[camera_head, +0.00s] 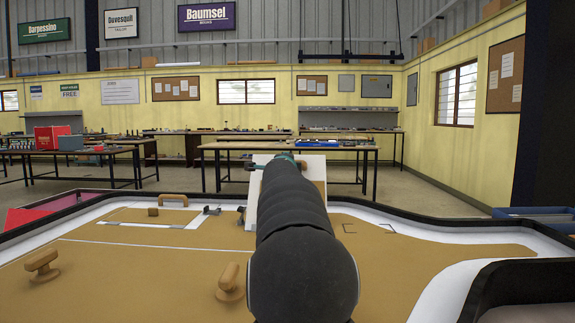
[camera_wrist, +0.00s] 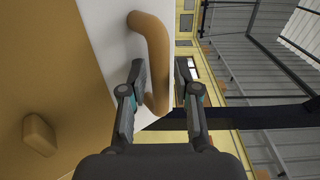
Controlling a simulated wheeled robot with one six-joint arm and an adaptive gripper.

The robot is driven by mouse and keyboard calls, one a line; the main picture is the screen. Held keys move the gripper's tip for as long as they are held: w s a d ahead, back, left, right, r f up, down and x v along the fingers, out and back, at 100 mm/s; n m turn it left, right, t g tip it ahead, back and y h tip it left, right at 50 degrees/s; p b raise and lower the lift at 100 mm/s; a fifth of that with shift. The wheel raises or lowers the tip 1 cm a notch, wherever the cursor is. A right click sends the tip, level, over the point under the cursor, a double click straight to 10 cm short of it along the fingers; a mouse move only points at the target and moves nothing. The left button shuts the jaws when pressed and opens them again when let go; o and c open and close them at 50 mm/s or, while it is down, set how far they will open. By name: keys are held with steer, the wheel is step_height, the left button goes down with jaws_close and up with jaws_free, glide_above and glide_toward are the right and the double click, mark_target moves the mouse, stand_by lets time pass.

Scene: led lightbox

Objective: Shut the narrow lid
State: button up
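A lid (camera_head: 262,188) with a white face and tan parts stands raised and tilted at the far middle of the board. It looks like the narrow lid. My arm hides much of it in the head view. In the wrist view its white face (camera_wrist: 105,38) carries a curved wooden handle (camera_wrist: 157,55). My gripper (camera_wrist: 160,75) is open, with the handle's bar between its two fingers. A small gap seems to show on the right side; contact on the left is unclear. In the head view the gripper is mostly hidden behind my arm.
The tan board (camera_head: 130,270) has a dark raised rim. Wooden handles stand on it at left (camera_head: 42,265) and at front middle (camera_head: 230,284). A small flat lid with a handle (camera_head: 173,200) lies at the far left. The board right of my arm is mostly clear.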

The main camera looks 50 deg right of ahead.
steer(key=v, duration=1.2)
